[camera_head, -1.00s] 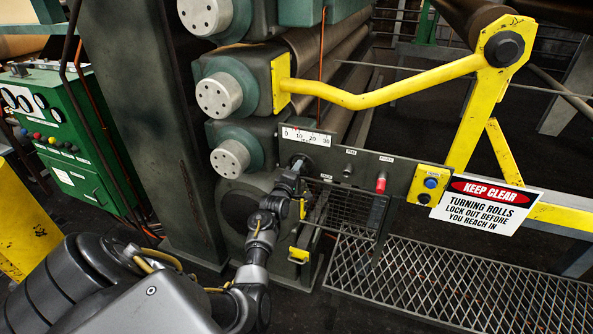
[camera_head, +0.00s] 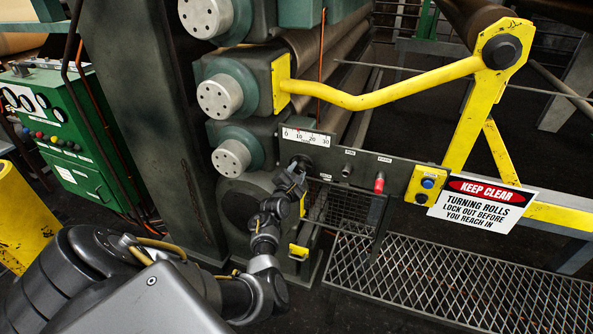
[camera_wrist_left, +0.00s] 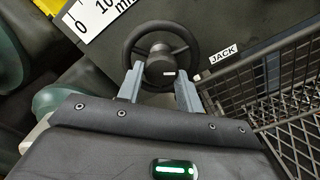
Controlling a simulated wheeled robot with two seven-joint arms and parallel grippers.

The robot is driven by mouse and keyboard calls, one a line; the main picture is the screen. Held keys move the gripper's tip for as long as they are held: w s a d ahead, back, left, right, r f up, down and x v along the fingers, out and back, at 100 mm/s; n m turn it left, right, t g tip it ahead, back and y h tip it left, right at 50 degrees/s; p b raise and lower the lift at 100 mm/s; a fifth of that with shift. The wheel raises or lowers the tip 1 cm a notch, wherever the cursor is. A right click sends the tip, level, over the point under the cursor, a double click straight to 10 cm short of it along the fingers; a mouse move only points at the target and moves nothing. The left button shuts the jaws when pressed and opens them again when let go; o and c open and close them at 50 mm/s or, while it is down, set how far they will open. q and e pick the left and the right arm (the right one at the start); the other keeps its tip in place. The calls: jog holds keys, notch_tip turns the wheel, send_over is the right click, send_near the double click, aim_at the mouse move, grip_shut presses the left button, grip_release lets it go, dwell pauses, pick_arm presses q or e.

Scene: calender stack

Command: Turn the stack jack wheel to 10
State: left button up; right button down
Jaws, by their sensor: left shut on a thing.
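The black jack wheel (camera_wrist_left: 160,40) shows in the left wrist view, with a thick round hub and a label reading JACK to its right. My left gripper (camera_wrist_left: 158,88) has its two grey fingers on either side of the hub and is shut on it. In the head view my left gripper (camera_head: 296,170) is at the front panel, and the wheel (camera_head: 302,160) is mostly hidden behind it. My right gripper is out of view.
Right of the wheel are a red-capped knob (camera_head: 379,183) and a yellow button box (camera_head: 427,185). A KEEP CLEAR sign (camera_head: 483,204) hangs farther right. A mesh guard (camera_wrist_left: 290,100) is close beside the gripper. Large rolls with grey end caps (camera_head: 231,158) stand left of the panel.

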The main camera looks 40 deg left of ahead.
pick_arm(q)
jog(key=n+p, duration=0.2)
jog(key=n, duration=0.3)
jog(key=shift+d+f+n, duration=0.1)
jog(key=shift+n, duration=0.3)
dwell(0.4)
jog(key=o, duration=1)
jog(key=v, duration=1)
jog(key=shift+s+d+p, duration=0.2)
jog(key=shift+s+p, duration=0.1)
jog(key=shift+s, duration=0.05)
